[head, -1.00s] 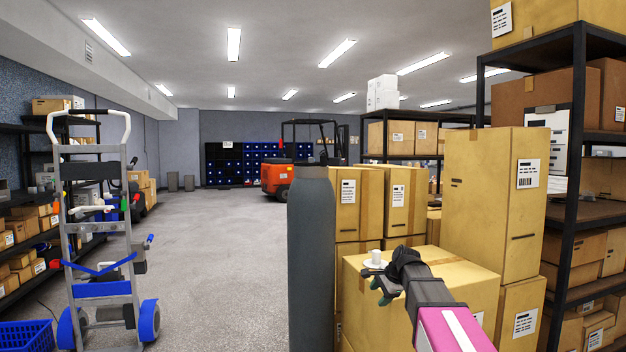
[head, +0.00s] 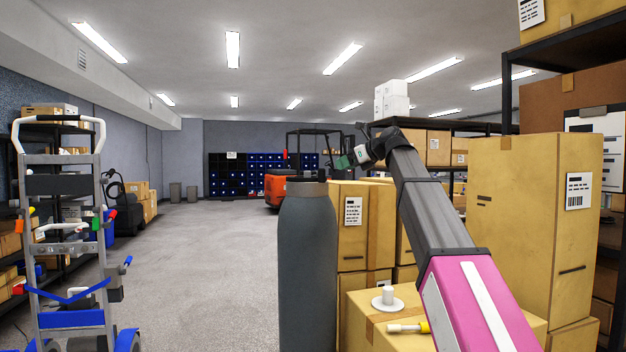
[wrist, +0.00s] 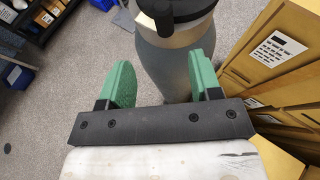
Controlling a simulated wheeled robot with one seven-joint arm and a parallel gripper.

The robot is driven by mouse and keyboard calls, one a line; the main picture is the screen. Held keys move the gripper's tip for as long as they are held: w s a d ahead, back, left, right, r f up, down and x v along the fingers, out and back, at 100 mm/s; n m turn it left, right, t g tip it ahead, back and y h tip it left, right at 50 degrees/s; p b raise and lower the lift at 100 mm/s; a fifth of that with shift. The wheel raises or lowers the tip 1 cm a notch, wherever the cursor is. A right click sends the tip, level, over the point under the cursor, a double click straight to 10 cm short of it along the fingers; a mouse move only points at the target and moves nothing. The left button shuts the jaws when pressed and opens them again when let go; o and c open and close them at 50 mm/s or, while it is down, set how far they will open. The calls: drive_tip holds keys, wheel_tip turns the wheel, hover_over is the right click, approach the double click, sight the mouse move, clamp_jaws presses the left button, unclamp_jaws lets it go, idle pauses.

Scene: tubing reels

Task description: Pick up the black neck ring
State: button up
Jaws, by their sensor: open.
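A tall dark grey cylinder (head: 308,265) stands upright on the floor in the middle of the head view. In the wrist view the black ring (wrist: 178,8) shows at the top edge, partly cut off, above a lighter metal shoulder. My gripper (head: 350,160) is raised just to the right of the ring and slightly higher in the head view. In the wrist view its green fingers (wrist: 162,60) are apart and empty, with the cylinder beyond them. No contact with the ring is visible.
Stacked cartons (head: 530,230) stand close on the right; a low carton bears a white round piece (head: 387,297) and a yellow-and-white item (head: 410,328). A hand truck (head: 65,230) stands left. An orange forklift (head: 275,188) is behind. The floor between is clear.

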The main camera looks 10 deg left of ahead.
sight(322, 183)
drive_tip(key=x, duration=0.7)
drive_tip(key=w+r+x, duration=0.1)
drive_tip(key=x, duration=0.2)
drive_tip(key=shift+w+a+f, duration=0.1)
drive_tip(key=shift+a, duration=0.3)
clamp_jaws()
